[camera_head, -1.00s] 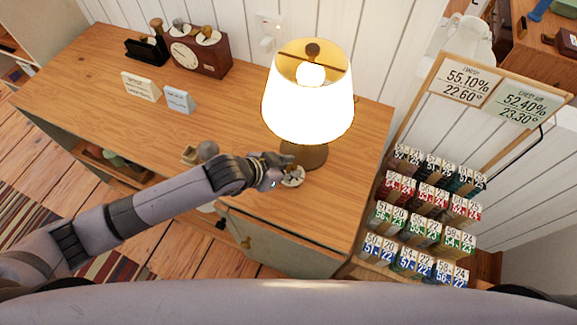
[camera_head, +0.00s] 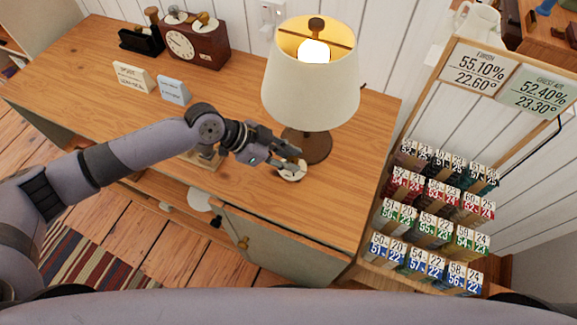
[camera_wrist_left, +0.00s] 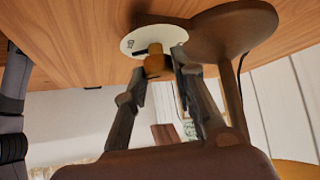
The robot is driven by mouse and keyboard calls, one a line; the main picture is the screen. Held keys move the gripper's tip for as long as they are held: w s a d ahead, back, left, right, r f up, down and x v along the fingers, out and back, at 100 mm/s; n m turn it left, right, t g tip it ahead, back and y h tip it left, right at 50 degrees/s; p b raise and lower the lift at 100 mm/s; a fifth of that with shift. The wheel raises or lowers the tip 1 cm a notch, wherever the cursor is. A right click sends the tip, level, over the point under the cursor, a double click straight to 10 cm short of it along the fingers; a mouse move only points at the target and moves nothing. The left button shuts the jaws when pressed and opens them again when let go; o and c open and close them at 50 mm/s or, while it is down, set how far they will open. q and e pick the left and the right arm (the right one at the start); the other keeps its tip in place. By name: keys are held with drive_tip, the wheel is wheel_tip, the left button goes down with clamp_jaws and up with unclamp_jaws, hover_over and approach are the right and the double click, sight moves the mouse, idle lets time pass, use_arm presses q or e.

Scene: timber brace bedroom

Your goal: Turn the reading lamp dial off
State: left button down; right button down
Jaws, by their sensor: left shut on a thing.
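The reading lamp (camera_head: 310,92) stands near the back right of the wooden desk. The dial (camera_head: 291,174) is a small pale disc on the desk, in front of the lamp's round brown base (camera_head: 318,147). My left gripper (camera_head: 292,160) reaches over the dial from the left. In the left wrist view, the dial's brass knob (camera_wrist_left: 156,65) sits between the two fingers, which are shut on it. Part of the pale disc (camera_wrist_left: 150,40) with dark marks shows behind it. My right gripper is not in view.
A brown clock (camera_head: 190,43) and a dark holder (camera_head: 140,40) stand at the back left. Two small cards, one cream (camera_head: 133,77) and one blue-grey (camera_head: 174,90), stand before them. A rack of numbered tags (camera_head: 430,220) is right of the desk. The desk's front right is clear.

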use_arm(q)
drive_tip(key=m+b, duration=0.1)
drive_tip(key=m+g+b, duration=0.1)
drive_tip(key=g+b, duration=0.1)
drive_tip(key=shift+w+f+m+b, duration=0.25)
drive_tip(key=shift+f+m+b, duration=0.05)
drive_tip(key=shift+m, duration=0.1)
drive_tip(key=shift+r+m+g+y+b, duration=0.15)
drive_tip(key=shift+m+g+b, duration=0.5)
drive_tip(key=shift+m+b, duration=0.15)
drive_tip(key=shift+r+m+g+y+b, duration=0.1)
drive_tip(key=shift+m+g+y+b, duration=0.05)
drive_tip(key=shift+m+g+b, duration=0.6)
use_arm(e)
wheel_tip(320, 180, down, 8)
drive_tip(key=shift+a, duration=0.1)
use_arm(q)
drive_tip(key=c, duration=1.3)
unclamp_jaws()
drive_tip(key=shift+c, duration=0.2)
drive_tip(key=shift+w+a+r, duration=0.1)
drive_tip(key=shift+r, duration=0.05)
drive_tip(key=v, duration=1.1)
drive_tip(key=shift+a+r, duration=0.2)
drive_tip(key=shift+r, duration=0.1)
